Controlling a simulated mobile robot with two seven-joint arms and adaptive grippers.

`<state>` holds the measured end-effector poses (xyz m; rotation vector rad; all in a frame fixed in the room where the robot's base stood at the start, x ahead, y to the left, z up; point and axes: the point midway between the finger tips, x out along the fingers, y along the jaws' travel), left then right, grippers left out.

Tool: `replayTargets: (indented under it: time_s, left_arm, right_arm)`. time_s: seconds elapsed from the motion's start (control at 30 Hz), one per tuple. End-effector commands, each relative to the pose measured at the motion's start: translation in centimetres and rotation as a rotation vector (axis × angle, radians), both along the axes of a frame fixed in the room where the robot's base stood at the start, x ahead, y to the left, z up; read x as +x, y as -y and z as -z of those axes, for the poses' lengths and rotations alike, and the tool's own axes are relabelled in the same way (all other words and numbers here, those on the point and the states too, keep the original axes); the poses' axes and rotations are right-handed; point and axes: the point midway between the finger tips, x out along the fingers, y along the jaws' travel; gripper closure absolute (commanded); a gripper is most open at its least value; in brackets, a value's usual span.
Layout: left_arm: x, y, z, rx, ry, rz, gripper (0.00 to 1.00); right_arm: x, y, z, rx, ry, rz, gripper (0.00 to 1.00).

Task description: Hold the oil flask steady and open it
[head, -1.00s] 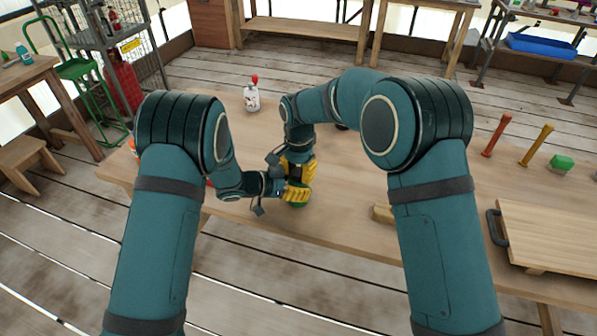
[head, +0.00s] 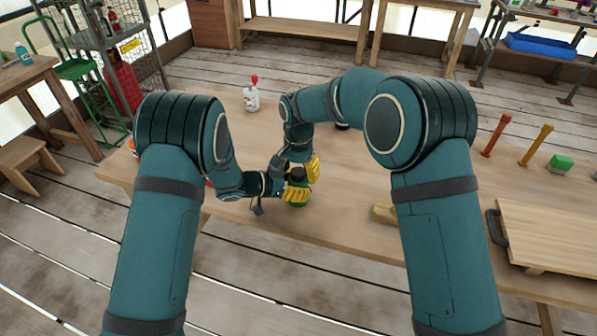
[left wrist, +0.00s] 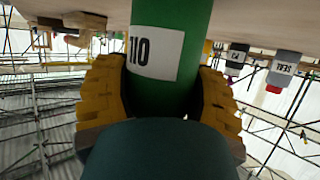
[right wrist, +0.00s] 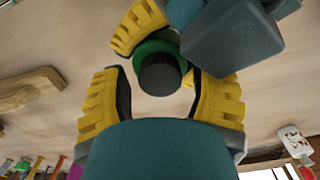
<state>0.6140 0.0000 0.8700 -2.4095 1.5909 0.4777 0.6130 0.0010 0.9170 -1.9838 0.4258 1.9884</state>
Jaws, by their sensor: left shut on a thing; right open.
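The oil flask is a green cylinder with a white label reading 110 (left wrist: 155,52), standing on the table. Its dark cap (right wrist: 160,74) is on top and also shows in the head view (head: 298,174). My left gripper (head: 297,195) is shut around the flask's green body, its yellow fingers on both sides in the left wrist view (left wrist: 165,95). My right gripper (right wrist: 160,100) is open above the flask, with the cap in the gap between its spread yellow fingers and apart from them. In the head view the flask's lower body is partly hidden by the left fingers.
A white bottle with a red top (head: 252,97) stands further back on the table. A wooden piece (head: 384,214) lies right of the flask. A board with a dark handle (head: 550,235), two upright tools and a green block (head: 561,163) are at the right.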

Motion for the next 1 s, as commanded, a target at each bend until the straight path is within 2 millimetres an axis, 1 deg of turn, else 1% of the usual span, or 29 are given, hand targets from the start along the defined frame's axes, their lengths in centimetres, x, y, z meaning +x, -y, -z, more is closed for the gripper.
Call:
replayTargets:
  time_s: [0.3,0.33,0.37,0.53,0.63,0.73,0.9,1.0]
  left_arm:
    - [0.0,0.0,0.0,0.0,0.0,0.0,1.0]
    - [0.0,0.0,0.0,0.0,0.0,0.0,1.0]
    - [0.0,0.0,0.0,0.0,0.0,-0.001,1.0]
    - [0.0,0.0,0.0,0.0,0.0,-0.001,1.0]
    - [0.0,0.0,0.0,0.0,0.0,-0.001,1.0]
    - [0.0,0.0,0.0,0.0,0.0,-0.001,1.0]
    - [0.0,0.0,0.0,0.0,0.0,-0.001,1.0]
    - [0.0,0.0,0.0,0.0,0.0,-0.001,1.0]
  right_arm:
    - [0.1,0.0,-3.8,0.001,0.004,0.0,0.37]
    - [0.1,0.0,-4.0,0.001,0.003,0.0,0.37]
    - [0.0,0.0,-4.1,0.0,0.001,0.0,0.35]
    - [-0.1,0.0,-4.3,-0.005,-0.007,0.049,0.35]
    - [-0.2,0.1,-4.4,-0.013,-0.016,0.147,0.35]
    - [-0.3,0.1,-4.8,-0.02,-0.023,0.28,0.35]
    - [-0.2,0.1,-6.2,-0.018,-0.015,0.497,0.35]
    - [-0.1,0.1,-6.9,-0.012,-0.009,0.59,0.35]
